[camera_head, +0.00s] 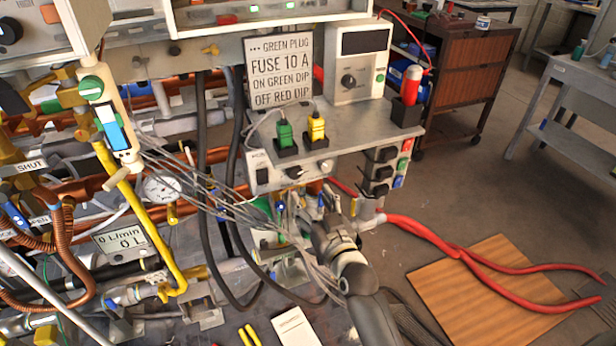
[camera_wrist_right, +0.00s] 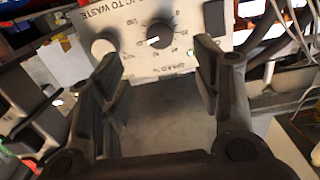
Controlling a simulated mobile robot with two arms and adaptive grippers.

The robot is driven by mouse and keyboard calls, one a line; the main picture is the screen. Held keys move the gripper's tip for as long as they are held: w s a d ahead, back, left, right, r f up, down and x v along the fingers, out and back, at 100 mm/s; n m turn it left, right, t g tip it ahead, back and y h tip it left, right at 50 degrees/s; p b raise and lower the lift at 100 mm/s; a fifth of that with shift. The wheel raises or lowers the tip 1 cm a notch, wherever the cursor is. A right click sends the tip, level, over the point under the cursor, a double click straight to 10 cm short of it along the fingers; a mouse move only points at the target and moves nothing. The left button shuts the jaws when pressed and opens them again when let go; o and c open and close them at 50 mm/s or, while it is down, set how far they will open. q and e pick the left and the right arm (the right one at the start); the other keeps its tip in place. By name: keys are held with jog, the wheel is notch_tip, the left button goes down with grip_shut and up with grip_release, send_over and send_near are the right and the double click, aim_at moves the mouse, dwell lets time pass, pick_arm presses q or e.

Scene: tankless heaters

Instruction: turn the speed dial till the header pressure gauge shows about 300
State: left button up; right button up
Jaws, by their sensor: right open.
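A black dial (camera_wrist_right: 155,36) with a white pointer and a number scale sits on a pale panel in the right wrist view, its lettering upside down and partly blurred. It seems to be the dark knob (camera_head: 294,173) low on the grey bench unit in the head view. My right gripper (camera_head: 304,205) is below this panel. In the wrist view its fingers (camera_wrist_right: 158,58) are open and empty, with the dial between and beyond the tips, apparently apart from them. A round white gauge (camera_head: 162,188) is among the pipes at left; its label and reading are too small to tell. My left gripper is not in view.
A pale knob (camera_wrist_right: 103,45) is beside the dial. Green and yellow plugs (camera_head: 285,135) stand above the panel. Grey cables (camera_head: 215,205) and black hoses (camera_head: 203,150) hang left of my right gripper.

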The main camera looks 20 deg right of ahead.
aim_at(296, 173)
jog(key=w, duration=1)
jog(key=shift+w+a, duration=0.2)
jog(key=shift+w, duration=0.2)
jog(key=c, duration=1)
jog(key=shift+m+p, duration=0.35)
jog(key=shift+m, duration=0.05)
jog(key=shift+c, duration=0.2)
jog(key=o, duration=1)
jog(key=shift+o, duration=0.2)
jog(key=shift+s, duration=0.1)
